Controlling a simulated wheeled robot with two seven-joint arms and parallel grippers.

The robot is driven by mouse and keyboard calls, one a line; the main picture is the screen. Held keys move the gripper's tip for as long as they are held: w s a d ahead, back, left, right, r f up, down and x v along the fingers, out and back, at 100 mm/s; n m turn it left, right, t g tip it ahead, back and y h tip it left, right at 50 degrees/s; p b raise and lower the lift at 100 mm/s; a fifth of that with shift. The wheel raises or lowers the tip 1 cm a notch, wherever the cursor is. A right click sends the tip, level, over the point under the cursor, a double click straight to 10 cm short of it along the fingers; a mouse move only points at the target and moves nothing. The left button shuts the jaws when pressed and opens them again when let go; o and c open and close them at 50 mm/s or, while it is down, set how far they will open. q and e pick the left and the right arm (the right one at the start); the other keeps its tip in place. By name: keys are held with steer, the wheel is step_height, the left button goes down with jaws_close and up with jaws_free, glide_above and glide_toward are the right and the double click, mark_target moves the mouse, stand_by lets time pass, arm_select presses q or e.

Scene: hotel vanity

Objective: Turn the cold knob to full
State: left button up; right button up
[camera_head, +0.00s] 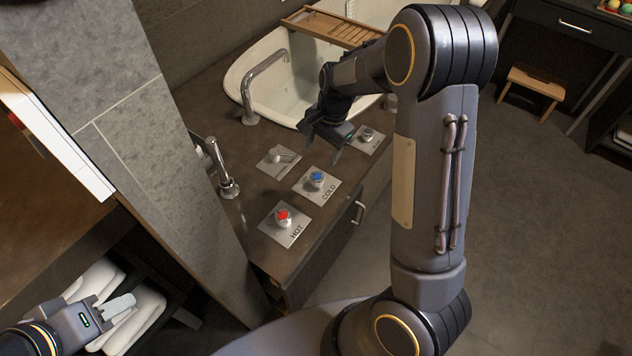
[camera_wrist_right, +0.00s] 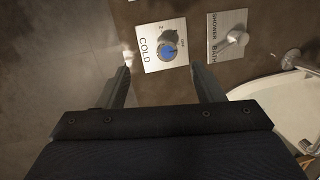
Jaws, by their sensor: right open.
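The cold knob (camera_head: 317,179) has a blue top and sits on a square metal plate marked COLD on the brown counter. In the right wrist view the blue-topped knob (camera_wrist_right: 169,50) lies ahead of the fingers, roughly between their lines. My right gripper (camera_head: 323,147) is open and empty above the counter, behind and a little right of the cold knob, not touching it. Its two fingers are spread in the right wrist view (camera_wrist_right: 162,82). My left gripper (camera_head: 122,306) is at the lower left, far from the knob; its finger opening is not clear.
The red-topped hot knob (camera_head: 284,219) stands nearer on the counter (camera_head: 250,209). A lever plate (camera_head: 279,158) and another control (camera_head: 367,137) flank the cold knob. Faucets (camera_head: 262,84) and a bathtub (camera_head: 240,75) are behind. A tiled pillar (camera_head: 130,130) stands left.

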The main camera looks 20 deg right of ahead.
steer(key=m+h+b, duration=0.1)
steer(key=h, duration=0.1)
glide_above(316, 176)
steer(key=shift+g, duration=0.4)
step_height(316, 176, down, 8)
steer(key=shift+f, duration=0.25)
step_height(316, 176, down, 8)
steer(key=shift+r+b, duration=0.15)
steer(key=shift+b, duration=0.35)
steer(key=shift+c, duration=0.3)
steer(key=c, duration=0.9)
